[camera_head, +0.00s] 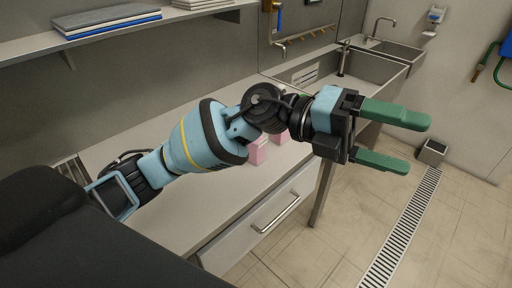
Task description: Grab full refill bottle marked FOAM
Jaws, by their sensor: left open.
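My left gripper (415,145) reaches across the picture to the right, its two green fingers apart with nothing between them. It is out past the counter's front edge, over the floor. Behind my left forearm, a pink object (258,153) stands on the counter, and a second pink one (282,138) is just right of it. Both are mostly hidden by the arm; they may be refill bottles, but no marking can be read. My right gripper is not in view.
The pale counter (180,205) has a drawer with a bar handle (275,213). A steel sink (370,70) stands at the back. A shelf (120,32) with blue-edged boards runs along the wall.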

